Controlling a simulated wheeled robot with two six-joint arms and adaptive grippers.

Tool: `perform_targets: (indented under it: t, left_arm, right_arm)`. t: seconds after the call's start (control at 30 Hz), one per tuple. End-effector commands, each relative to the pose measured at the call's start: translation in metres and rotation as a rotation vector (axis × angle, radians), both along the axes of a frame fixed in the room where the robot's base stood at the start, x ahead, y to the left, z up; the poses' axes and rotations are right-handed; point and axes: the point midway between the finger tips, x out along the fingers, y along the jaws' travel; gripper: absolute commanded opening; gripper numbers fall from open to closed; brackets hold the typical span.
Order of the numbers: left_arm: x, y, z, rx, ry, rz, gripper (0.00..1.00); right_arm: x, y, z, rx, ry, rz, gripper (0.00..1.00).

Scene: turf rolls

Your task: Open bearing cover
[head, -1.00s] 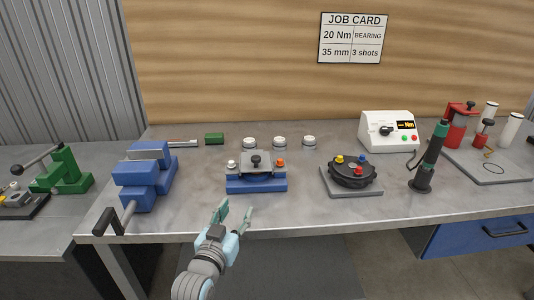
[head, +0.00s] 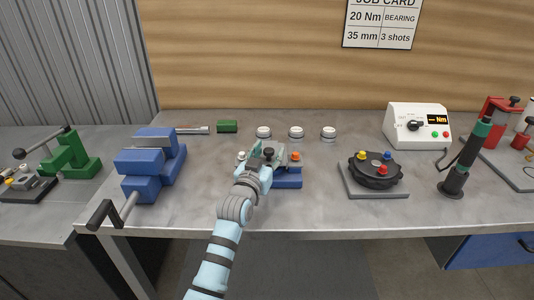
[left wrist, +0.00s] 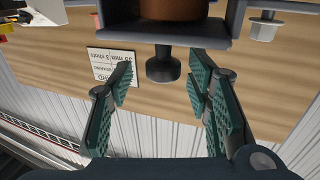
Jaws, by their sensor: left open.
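The bearing unit has a blue base (head: 288,182), mostly hidden in the head view by my left gripper (head: 267,160). Its cover's black knob (head: 269,152) shows at the gripper's fingertips. An orange cap (head: 296,156) shows on the right and a white cap (head: 241,155) on the left. In the left wrist view, the knob (left wrist: 163,68) hangs below the grey cover (left wrist: 180,42) in an inverted-looking picture. The open fingers (left wrist: 164,78) stand on both sides of the knob, with gaps visible. My right gripper is not in view.
A blue vise (head: 150,165) stands left of the unit, and a black disc with coloured knobs (head: 376,170) stands right. Several white-topped round pieces (head: 296,132) and a green block (head: 227,126) lie behind. A torque meter (head: 417,125) and green-handled driver (head: 465,160) are farther right.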

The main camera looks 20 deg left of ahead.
Motion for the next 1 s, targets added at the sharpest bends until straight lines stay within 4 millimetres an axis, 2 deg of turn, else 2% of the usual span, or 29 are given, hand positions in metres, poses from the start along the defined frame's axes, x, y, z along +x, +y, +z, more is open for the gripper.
perform_targets:
  t: [0.13,0.4,0.47,0.7,0.87,0.9,1.0]
  left_arm:
    - [0.016,0.0,-0.002,-0.001,0.001,0.001,0.45]
    - [0.019,0.0,0.0,-0.001,0.001,0.002,0.45]
    - [0.019,0.0,0.0,0.0,0.001,0.002,0.37]
    - [0.018,0.001,-0.001,-0.001,0.001,0.003,0.0]
    - [0.018,0.001,-0.001,-0.001,0.001,0.003,0.0]
    - [0.018,0.008,-0.001,0.002,0.002,0.004,0.0]
    - [0.018,0.004,0.0,0.0,0.005,0.005,0.0]
  right_arm:
    - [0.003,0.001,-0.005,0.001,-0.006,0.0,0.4]
    - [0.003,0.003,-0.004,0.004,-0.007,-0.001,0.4]
    - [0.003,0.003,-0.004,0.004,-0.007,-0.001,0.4]
    - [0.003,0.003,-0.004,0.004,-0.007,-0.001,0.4]
    - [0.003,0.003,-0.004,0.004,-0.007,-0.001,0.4]
    - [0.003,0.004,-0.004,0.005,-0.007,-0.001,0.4]
    - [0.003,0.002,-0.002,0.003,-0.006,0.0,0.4]
